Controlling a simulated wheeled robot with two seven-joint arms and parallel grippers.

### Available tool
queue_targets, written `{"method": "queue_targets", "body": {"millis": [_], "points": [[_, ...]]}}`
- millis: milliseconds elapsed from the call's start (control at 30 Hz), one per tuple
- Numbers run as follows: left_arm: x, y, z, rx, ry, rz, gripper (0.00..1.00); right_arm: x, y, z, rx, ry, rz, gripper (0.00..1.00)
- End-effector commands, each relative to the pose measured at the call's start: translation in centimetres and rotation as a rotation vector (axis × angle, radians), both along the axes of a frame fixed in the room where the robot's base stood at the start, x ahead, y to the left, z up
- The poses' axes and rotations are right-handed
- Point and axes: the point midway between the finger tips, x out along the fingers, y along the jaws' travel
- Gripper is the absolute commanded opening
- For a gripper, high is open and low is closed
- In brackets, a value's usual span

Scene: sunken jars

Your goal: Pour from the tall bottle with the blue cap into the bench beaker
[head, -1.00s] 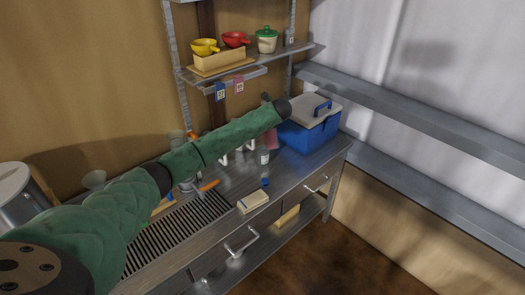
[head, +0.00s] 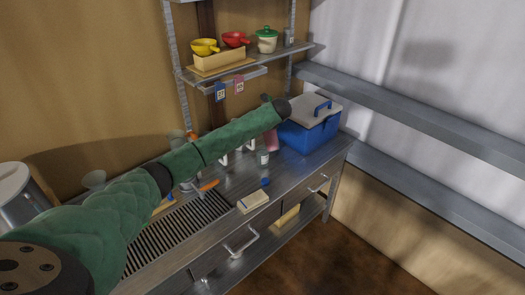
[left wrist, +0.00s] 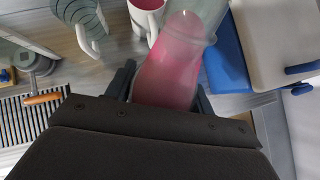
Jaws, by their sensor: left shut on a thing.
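My left gripper (left wrist: 165,92) is shut on a clear bottle with pink contents (left wrist: 172,65), seen from behind in the left wrist view. No cap shows on its far, narrower end. A white cup-like vessel with a pink inside (left wrist: 148,18) is close beside that end; I cannot tell whether they touch or whether anything flows. In the head view the bottle shows as a pink patch (head: 271,144) below my arm, and the gripper is hidden. A small blue cap (head: 265,182) is by a pale block on the bench. I cannot tell which vessel is the bench beaker.
A blue cooler with a grey lid (head: 312,125) stands right of the bottle. A small labelled jar (head: 262,158) stands in front. The pale block (head: 253,202) lies near the bench edge. A slotted drain (head: 185,220) and an orange-handled tool (head: 208,186) are at left.

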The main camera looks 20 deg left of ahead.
Motion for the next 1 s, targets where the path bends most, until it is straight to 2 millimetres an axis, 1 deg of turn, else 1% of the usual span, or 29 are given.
{"method": "queue_targets", "body": {"millis": [400,1000], "points": [[-0.1,-0.2,-0.5,-0.025,0.025,0.001,0.11,0.0,0.2,0.0,0.002,0.0,-0.001,0.8],[-0.4,-0.4,-1.3,-0.061,0.065,0.001,0.11,0.0,-0.3,0.0,-0.002,0.001,0.001,0.8]]}}
